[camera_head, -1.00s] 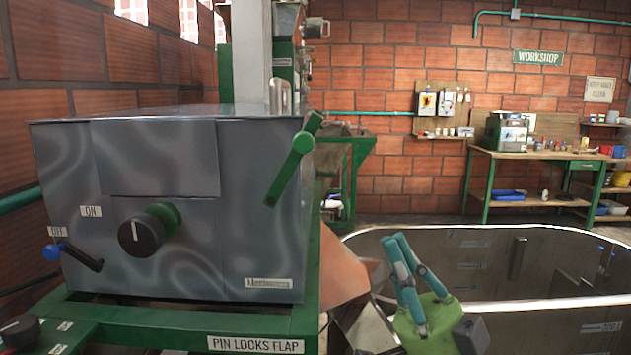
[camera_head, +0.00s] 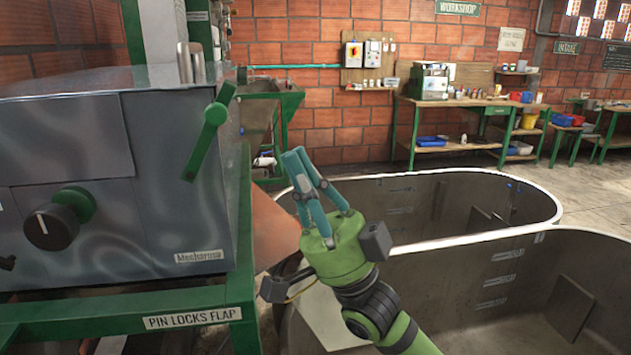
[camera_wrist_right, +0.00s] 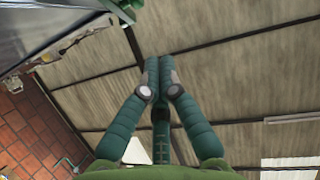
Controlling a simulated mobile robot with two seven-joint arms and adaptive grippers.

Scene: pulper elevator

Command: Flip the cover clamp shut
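The cover clamp (camera_head: 208,135) is a green lever with a round green knob, on the right front corner of the grey metal machine housing (camera_head: 170,170). It is tilted, its top end leaning right and its knobbed middle over the housing's edge. My right gripper (camera_head: 296,155), with teal fingers on a green palm, is right of the clamp, pointing up and empty, apart from it. In the right wrist view its fingertips (camera_wrist_right: 160,62) meet, so it is shut. A green part shows at the top left there, perhaps the clamp. My left gripper is out of view.
A green frame (camera_head: 245,250) labelled "PIN LOCKS FLAP" carries the housing. A black knob (camera_head: 52,225) is on its front. Large metal-rimmed tanks (camera_head: 470,240) lie to the right. A workbench (camera_head: 450,147) stands at the back.

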